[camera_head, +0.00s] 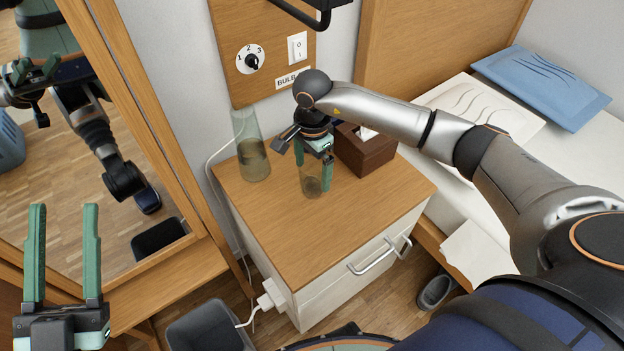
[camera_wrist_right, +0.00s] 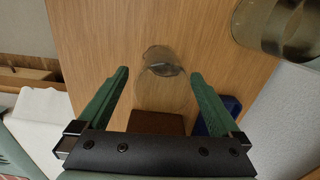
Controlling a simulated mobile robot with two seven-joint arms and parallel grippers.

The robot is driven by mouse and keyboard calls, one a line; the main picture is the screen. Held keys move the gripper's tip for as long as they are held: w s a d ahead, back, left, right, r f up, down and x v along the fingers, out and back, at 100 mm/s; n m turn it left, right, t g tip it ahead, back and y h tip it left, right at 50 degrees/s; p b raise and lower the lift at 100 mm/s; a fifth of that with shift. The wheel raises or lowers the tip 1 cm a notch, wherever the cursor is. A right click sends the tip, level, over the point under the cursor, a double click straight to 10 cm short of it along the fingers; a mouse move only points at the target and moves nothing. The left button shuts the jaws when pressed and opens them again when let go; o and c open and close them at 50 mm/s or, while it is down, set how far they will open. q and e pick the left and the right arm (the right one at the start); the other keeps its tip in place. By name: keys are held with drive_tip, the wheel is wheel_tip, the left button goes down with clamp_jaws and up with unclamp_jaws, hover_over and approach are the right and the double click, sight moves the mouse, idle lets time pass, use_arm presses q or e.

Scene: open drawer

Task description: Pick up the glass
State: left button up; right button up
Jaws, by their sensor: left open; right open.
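A small clear glass (camera_head: 312,187) stands on the wooden top of the bedside cabinet. In the right wrist view the glass (camera_wrist_right: 163,72) shows ahead between the two green fingers. My right gripper (camera_head: 313,172) is open and points down over the glass, its fingers on either side of it. I cannot tell whether they touch it. My left gripper (camera_head: 63,250) is open and empty at the lower left, away from the cabinet.
A tall glass vase (camera_head: 253,160) stands left of the glass; it also shows in the wrist view (camera_wrist_right: 285,28). A brown tissue box (camera_head: 364,150) is close behind the gripper. The cabinet top (camera_head: 310,240) is clear in front. A mirror (camera_head: 75,190) is at left.

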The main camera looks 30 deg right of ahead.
drive_tip(key=f+b, duration=0.1)
drive_tip(key=f, duration=0.3)
drive_tip(key=shift+w+f, duration=0.2)
use_arm(q)
drive_tip(key=s+r+m+h, duration=0.4)
drive_tip(key=h, duration=0.1)
drive_tip(key=shift+d+r, duration=0.35)
drive_tip(key=shift+r, duration=0.05)
use_arm(e)
drive_tip(key=c, duration=1.4)
drive_tip(key=shift+r, duration=0.1)
drive_tip(key=shift+c, duration=0.3)
